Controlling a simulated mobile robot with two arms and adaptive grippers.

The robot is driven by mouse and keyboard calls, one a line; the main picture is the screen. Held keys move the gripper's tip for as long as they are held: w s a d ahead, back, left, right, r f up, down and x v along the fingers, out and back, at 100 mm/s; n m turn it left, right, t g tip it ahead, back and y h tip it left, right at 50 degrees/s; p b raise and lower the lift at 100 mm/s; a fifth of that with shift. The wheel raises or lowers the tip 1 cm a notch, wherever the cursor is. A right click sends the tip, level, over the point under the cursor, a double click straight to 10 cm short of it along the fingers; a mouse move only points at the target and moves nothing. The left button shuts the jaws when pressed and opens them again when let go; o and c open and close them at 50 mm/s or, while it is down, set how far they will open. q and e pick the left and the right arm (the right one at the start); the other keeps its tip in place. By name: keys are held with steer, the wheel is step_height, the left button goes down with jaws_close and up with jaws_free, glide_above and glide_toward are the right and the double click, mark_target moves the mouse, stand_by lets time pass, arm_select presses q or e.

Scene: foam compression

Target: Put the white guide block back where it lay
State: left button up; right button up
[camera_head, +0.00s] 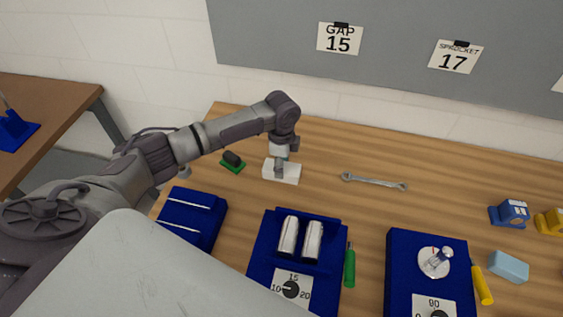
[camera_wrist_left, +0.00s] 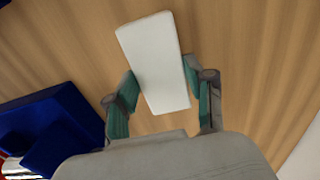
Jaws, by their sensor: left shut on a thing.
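The white guide block (camera_head: 287,175) is at the back left of the wooden table, beyond the blue fixtures. My left gripper (camera_head: 280,163) reaches down to it from above and is shut on it. In the left wrist view the block (camera_wrist_left: 153,52) sits tilted between the two green-padded fingers of the gripper (camera_wrist_left: 162,83), its long end sticking out past the tips. I cannot tell whether the block touches the table or hangs just above it. My right gripper is not in view.
A green-based dark piece (camera_head: 232,162) lies left of the block and a wrench (camera_head: 374,181) lies right. A blue fixture with two metal cylinders (camera_head: 262,262) stands in front, beside a green-handled tool (camera_head: 349,268). Bare wood (camera_head: 330,160) surrounds the block.

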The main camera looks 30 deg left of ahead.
arm_select(q)
steer(key=shift+f, duration=0.3)
stand_by(0.5)
steer(key=o, duration=1.4)
steer(key=shift+c, duration=0.2)
step_height(320, 180, up, 12)
